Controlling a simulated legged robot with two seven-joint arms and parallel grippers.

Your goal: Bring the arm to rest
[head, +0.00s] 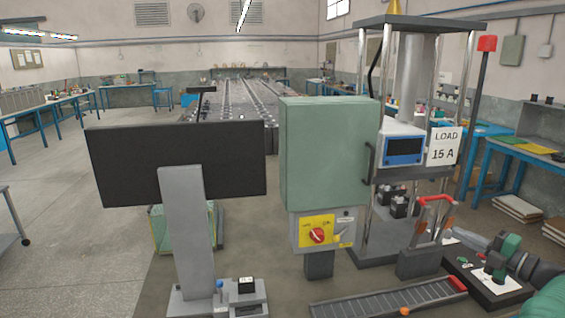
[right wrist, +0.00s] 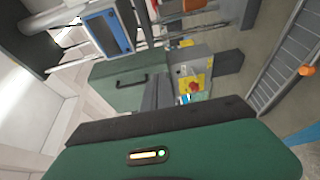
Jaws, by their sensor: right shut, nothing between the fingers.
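My right arm comes in from the lower right of the head view, green and grey. Its gripper (head: 452,234) is shut and empty, beside the red-handled grey block (head: 418,262) at the test stand. In the right wrist view, a green housing with a small lit indicator fills the bottom, and the dark shut fingers (right wrist: 165,92) show beyond it. My left arm and gripper are not in view.
A green cabinet (head: 326,150) with a red rotary switch (head: 317,236) stands at centre. A press-like stand with a "LOAD 15 A" sign (head: 444,146) is behind it. A black monitor (head: 120,165) is at left.

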